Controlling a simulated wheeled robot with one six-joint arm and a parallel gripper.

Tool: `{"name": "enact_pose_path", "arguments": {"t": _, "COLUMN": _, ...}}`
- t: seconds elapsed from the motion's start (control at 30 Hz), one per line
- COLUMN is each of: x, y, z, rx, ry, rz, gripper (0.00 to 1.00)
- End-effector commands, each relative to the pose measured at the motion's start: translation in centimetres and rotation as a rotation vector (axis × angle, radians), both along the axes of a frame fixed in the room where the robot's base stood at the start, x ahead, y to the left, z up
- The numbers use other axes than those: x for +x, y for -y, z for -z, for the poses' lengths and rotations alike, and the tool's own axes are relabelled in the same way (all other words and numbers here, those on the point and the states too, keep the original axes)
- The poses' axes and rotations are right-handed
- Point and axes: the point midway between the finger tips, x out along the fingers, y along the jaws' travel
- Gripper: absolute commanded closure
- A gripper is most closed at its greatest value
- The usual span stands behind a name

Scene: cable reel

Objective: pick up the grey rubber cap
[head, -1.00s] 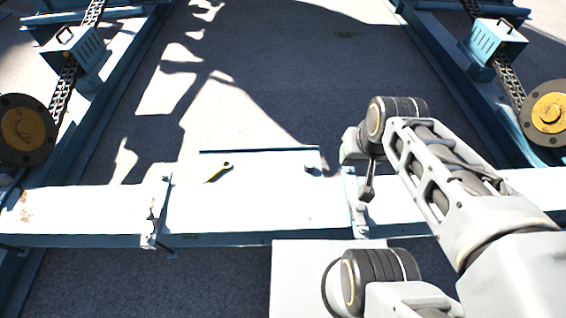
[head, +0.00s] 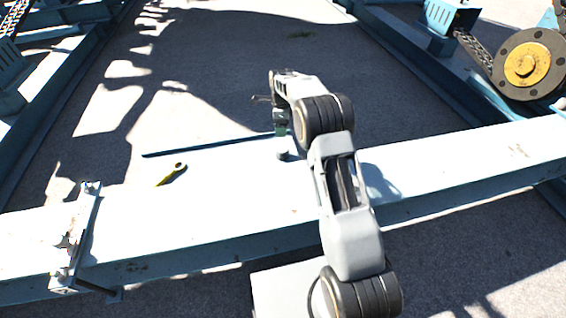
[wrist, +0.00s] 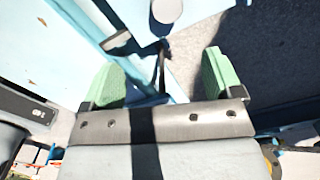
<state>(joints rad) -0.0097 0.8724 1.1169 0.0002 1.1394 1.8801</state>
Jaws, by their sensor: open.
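The grey rubber cap (head: 283,155) appears as a small pale grey cylinder standing on the white beam, just below my gripper (head: 281,132) in the head view. In the wrist view the cap (wrist: 167,11) is at the top edge, its round top pale and its side dark, partly cut off by the frame. My gripper (wrist: 160,76) is open there, with its two green fingers spread wide. The cap lies ahead of the fingertips, not between them. Whether the fingers touch it cannot be told from the head view.
The white beam (head: 220,215) crosses the scene. A small yellow and black object (head: 172,173) lies on it to the left of the cap. A bracket (head: 77,235) stands farther left. A reel with a yellow hub (head: 525,64) is at the upper right. Open grey floor lies behind the beam.

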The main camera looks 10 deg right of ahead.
Motion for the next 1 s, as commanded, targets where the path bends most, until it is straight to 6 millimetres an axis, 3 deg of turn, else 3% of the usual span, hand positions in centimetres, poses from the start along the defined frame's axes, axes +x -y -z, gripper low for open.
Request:
{"name": "enact_pose_path", "arguments": {"t": 0.03, "x": 0.4, "y": 0.1, "z": 1.7, "rx": 0.0, "ry": -0.005, "rz": 0.03, "gripper": 0.15}}
{"name": "enact_pose_path", "arguments": {"t": 0.37, "x": 0.9, "y": 0.2, "z": 5.9, "rx": 0.0, "ry": -0.014, "rz": 0.096, "gripper": 0.15}}
{"name": "enact_pose_path", "arguments": {"t": 0.63, "x": 0.9, "y": 0.2, "z": 10.7, "rx": 0.0, "ry": -0.015, "rz": 0.094, "gripper": 0.15}}
{"name": "enact_pose_path", "arguments": {"t": 1.0, "x": 1.0, "y": 0.3, "z": 13.5, "rx": 0.0, "ry": -0.014, "rz": 0.094, "gripper": 0.15}}
